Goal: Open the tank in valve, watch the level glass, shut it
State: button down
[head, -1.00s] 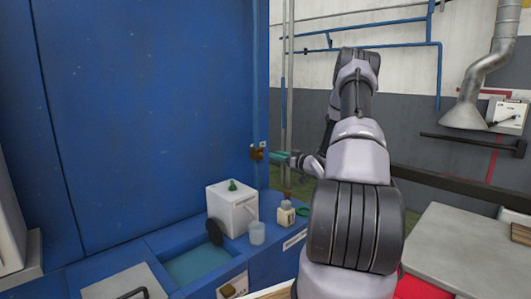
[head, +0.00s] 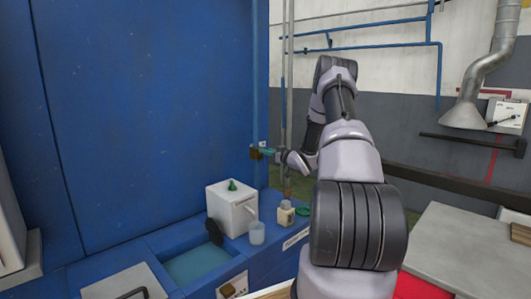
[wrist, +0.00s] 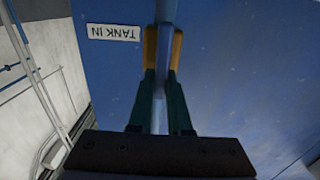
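A white TANK IN label (wrist: 113,32) shows upside down on the blue wall in the wrist view. Beside it, my gripper (wrist: 164,50) has its green fingers on either side of a narrow blue bar or pipe, with orange-brown pieces at their ends. A gap shows between the fingers; whether they press on anything is unclear. In the head view my gripper (head: 262,152) reaches the blue pipe (head: 260,95) at the panel's right edge, by a small brown piece (head: 255,153). The valve handle cannot be made out apart from the fingers. No level glass can be made out.
Below stand a white container with a green top (head: 231,207), a clear cup (head: 257,233), a small bottle (head: 285,213) and a basin of teal liquid (head: 197,265). A grey vertical pipe (head: 287,80) runs close to my wrist. A grey worktop (head: 465,250) is at right.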

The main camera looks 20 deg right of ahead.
jog(key=shift+s+a+f+n, duration=0.1)
jog(key=shift+a+n, duration=0.15)
jog(key=shift+n, duration=1.05)
jog(key=shift+s+a+f+n, duration=0.1)
jog(key=shift+a+n, duration=0.15)
jog(key=shift+n, duration=1.05)
jog(key=c, duration=0.8)
grip_release()
jog(key=shift+c, duration=0.2)
jog(key=v, duration=1)
jog(key=shift+s, duration=0.4)
jog(key=shift+d+r, duration=0.1)
jog(key=shift+d, duration=0.05)
